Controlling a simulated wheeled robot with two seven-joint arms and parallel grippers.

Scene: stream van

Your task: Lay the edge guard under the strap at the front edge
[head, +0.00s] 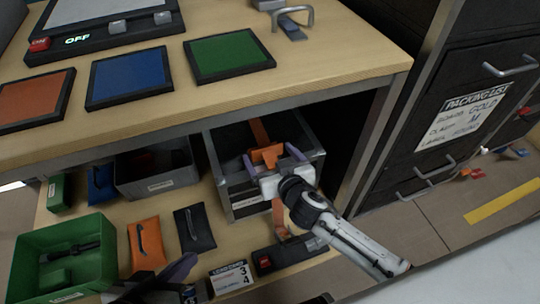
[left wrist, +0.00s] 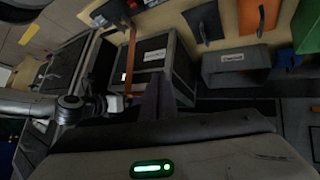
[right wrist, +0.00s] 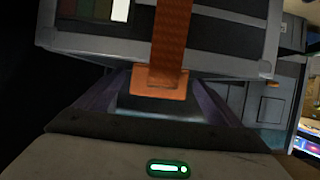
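The orange strap (head: 259,131) runs over the top of the grey case (head: 227,151) on the lower shelf and down its front. The orange edge guard (head: 267,156) sits at the case's front edge, in line with the strap. In the right wrist view, the strap (right wrist: 171,35) overlaps the guard (right wrist: 158,84). My right gripper (head: 272,157) is at this edge, its purple fingers spread on either side of the guard with narrow gaps. My left gripper (head: 180,268) is low at the left, away from the case, fingers together and empty. The guard's underside is hidden.
The bench top (head: 330,62) overhangs the case. A green bin (head: 80,230), a grey bin (head: 158,180), orange and black pouches (head: 147,243) and a labelled card (head: 231,278) lie left and in front. A dark drawer cabinet (head: 455,120) stands right.

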